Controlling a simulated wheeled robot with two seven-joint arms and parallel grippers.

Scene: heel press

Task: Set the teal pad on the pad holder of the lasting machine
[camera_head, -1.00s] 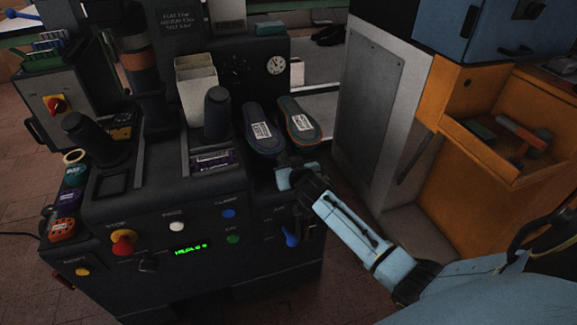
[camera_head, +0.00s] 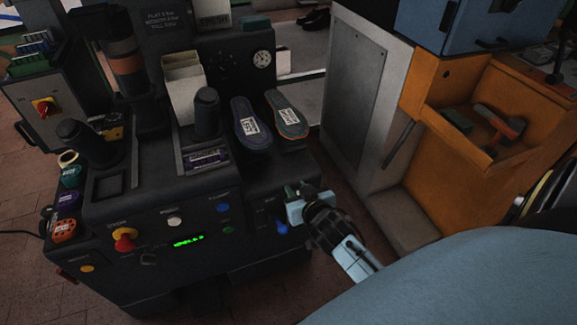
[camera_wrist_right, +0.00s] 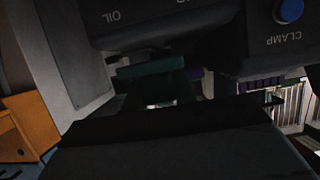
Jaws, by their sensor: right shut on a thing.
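My right gripper (camera_head: 297,192) is at the front right edge of the dark lasting machine (camera_head: 150,215), near its OIL label. It is shut on a small dark teal thing, which looks like the teal pad (camera_head: 291,188); the fingers partly hide it. In the right wrist view a teal bar (camera_wrist_right: 150,68) lies across the front of the gripper, below the upside-down OIL lettering. I cannot make out the pad holder for certain. My left gripper is not in view.
A grey cabinet (camera_head: 362,100) and an orange bench (camera_head: 470,170) are at right.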

